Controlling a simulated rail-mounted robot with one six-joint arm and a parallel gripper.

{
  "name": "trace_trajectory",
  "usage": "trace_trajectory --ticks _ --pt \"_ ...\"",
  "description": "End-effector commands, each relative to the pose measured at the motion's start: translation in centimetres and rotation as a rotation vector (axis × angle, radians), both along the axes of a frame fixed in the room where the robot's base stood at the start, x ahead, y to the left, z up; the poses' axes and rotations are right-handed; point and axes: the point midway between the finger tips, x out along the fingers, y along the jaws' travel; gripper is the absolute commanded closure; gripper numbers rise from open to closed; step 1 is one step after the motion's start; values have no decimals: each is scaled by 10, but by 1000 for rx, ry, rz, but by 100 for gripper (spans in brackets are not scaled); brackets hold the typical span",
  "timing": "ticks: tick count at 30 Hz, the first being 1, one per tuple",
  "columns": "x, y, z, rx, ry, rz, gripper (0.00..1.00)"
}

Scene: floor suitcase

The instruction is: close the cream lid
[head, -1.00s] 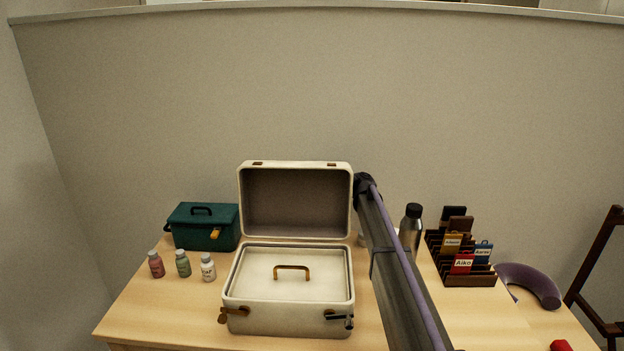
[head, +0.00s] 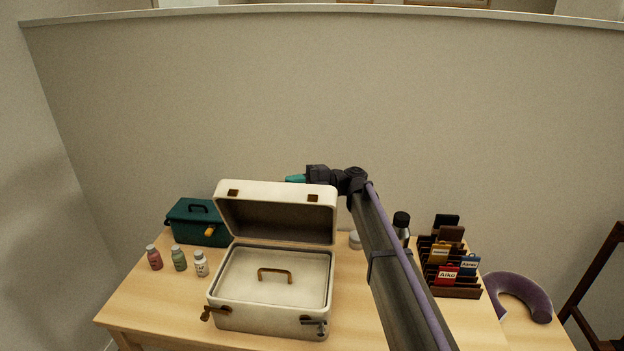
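The cream lid (head: 276,195) belongs to the cream case (head: 262,315) on the table. Inside the case is a pale tray with a brown handle (head: 274,272). Two latches hang on the case front, a brown one (head: 212,312) at left and a grey one (head: 314,324) at right. My gripper (head: 296,178) is behind the lid's top edge, with a teal tip showing. Its fingers are mostly hidden, and I cannot tell whether they touch the lid.
A teal box (head: 198,224) and several small bottles (head: 179,258) stand left of the case. Right of it are a white jar (head: 355,240), a dark-capped bottle (head: 401,226), a card rack (head: 455,289) and a purple neck pillow (head: 520,292). Bare table lies in front at left.

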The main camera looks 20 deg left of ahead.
Motion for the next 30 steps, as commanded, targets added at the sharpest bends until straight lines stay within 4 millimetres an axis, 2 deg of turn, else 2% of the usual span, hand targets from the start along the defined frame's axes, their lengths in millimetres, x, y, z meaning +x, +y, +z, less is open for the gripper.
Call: trace_trajectory --ticks 11,12,18,26,30 --pt "-3 2 1 2 -4 4 100" --pt "-3 2 1 2 -4 4 78" --pt "-3 2 1 1 -4 4 60" --pt "-1 0 0 2 -5 3 60" --pt "12 -19 -3 2 -5 1 60"
